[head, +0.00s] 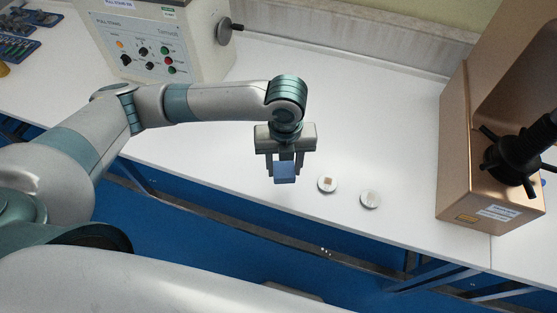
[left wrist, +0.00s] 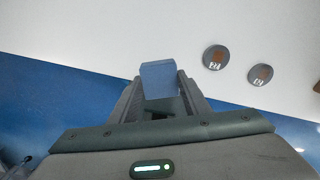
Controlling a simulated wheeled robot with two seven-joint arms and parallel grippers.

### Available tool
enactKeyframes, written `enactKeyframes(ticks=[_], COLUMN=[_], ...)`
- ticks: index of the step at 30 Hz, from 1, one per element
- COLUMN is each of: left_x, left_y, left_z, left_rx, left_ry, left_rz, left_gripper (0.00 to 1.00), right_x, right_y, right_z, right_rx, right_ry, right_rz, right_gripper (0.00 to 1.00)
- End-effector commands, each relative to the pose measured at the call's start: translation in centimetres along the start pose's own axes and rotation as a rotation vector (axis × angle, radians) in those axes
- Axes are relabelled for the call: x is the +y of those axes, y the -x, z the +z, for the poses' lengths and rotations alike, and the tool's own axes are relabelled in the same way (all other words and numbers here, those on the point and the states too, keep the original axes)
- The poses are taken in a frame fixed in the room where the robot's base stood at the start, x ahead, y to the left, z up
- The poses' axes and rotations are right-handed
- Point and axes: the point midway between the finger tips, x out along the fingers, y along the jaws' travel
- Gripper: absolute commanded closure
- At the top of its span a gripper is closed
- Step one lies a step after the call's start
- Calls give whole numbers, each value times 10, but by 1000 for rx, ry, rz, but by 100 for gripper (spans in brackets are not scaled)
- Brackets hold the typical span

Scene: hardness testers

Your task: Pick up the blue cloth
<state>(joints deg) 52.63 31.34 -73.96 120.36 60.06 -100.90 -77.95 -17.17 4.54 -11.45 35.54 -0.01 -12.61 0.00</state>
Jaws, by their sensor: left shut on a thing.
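The blue cloth (head: 285,173) is a small folded block between the fingers of my left gripper (head: 285,168). The gripper is shut on it, near the front edge of the white bench. In the left wrist view the cloth (left wrist: 159,78) shows between the two dark fingers (left wrist: 160,98), its end sticking out past the tips. Whether the cloth touches the bench top cannot be told. My right gripper is not in view.
A cream tester (head: 165,45) stands behind left, a copper-coloured machine (head: 490,190) at right.

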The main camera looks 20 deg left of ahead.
Motion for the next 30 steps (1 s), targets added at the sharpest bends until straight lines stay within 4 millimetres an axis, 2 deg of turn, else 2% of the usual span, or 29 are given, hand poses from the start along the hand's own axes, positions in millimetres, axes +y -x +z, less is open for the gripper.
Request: enactKeyframes(ticks=[6, 12, 29, 30], left_x=[-10, -14, -14, -14], left_y=[21, 32, 35, 35], left_z=[-36, -53, -57, -57], left_rx=[-1, 1, 0, 0], left_ry=[-5, -2, 0, 0], left_rz=[-2, 0, 1, 1], left_gripper=[82, 82, 82, 64], right_x=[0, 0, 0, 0], right_y=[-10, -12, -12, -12], right_z=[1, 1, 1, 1], right_rx=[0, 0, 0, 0], right_ry=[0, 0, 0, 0], right_rz=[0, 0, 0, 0], right_gripper=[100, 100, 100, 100])
